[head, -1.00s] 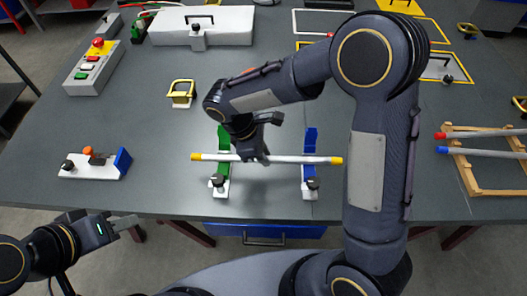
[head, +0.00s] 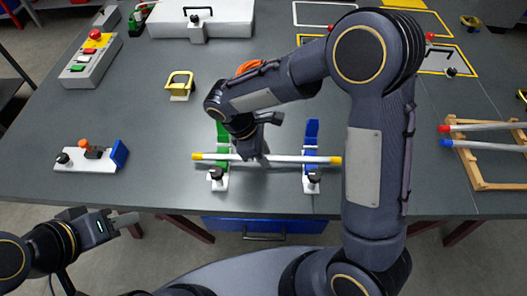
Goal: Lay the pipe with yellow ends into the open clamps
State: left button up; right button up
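The pipe with yellow ends (head: 298,159) is a grey tube lying level across two open clamps, one with a raised green arm (head: 223,132) and one with a raised blue arm (head: 312,132). Both have white bases and black knobs at the front. My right gripper (head: 259,157) is shut on the pipe between the clamps, left of its middle. Whether the pipe rests in the clamps or hovers just above them I cannot tell. My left gripper (head: 126,222) is empty at the lower left, off the table's front edge; its finger gap is unclear.
A white fixture with a blue block (head: 88,159) lies at the left, with a button box (head: 93,62) behind it. A yellow-framed piece (head: 179,85) stands behind the clamps. A wooden rack (head: 477,184) with red-ended and blue-ended pipes is at the right.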

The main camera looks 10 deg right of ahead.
jog(key=shift+o, duration=1.3)
jog(key=shift+v, duration=3.95)
